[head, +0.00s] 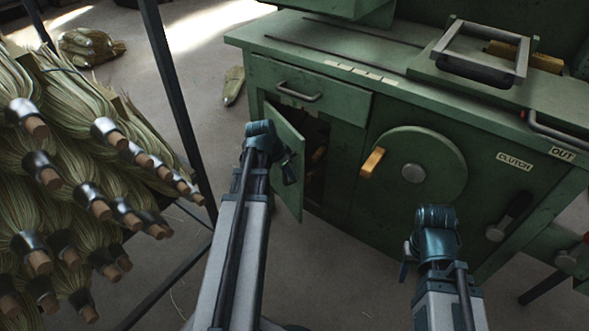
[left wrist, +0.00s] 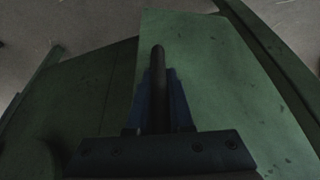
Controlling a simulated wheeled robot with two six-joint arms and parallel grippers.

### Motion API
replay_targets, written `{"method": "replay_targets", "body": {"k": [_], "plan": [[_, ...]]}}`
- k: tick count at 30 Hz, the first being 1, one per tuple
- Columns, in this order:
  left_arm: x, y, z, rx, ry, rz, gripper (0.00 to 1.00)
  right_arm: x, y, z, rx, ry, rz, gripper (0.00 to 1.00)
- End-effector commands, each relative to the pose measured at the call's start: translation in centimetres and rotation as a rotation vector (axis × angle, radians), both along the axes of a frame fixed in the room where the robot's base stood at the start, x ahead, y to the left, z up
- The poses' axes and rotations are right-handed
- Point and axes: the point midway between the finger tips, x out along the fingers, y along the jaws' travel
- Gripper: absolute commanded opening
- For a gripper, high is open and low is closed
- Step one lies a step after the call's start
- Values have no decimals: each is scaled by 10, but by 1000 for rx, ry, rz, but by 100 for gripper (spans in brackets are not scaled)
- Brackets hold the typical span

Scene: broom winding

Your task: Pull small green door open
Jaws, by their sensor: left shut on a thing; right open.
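The small green door (head: 285,158) is on the left of the green machine's front in the head view. It stands partly open, swung out from a dark compartment (head: 315,160). In the left wrist view the door (left wrist: 220,90) fills much of the middle and right. My right gripper (head: 406,260) is open and empty, in front of the machine's lower right.
A drawer (head: 311,92) with a metal handle sits above the door. A green wheel (head: 415,169) with a yellow grip is to its right. A rack of brooms (head: 75,190) with dark posts stands at left. Bare floor lies between rack and machine.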

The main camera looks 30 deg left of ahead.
Motion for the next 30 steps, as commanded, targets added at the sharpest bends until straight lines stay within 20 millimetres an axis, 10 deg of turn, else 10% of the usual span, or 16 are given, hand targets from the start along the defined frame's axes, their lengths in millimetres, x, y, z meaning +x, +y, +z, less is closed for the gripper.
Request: {"method": "replay_targets", "body": {"k": [16,30], "plan": [[-56,81,0,-4,1,-504,0,0,0,0,0,0,0,50],[-74,140,0,-2,4,-495,0,0,0,0,0,0,0,50]]}}
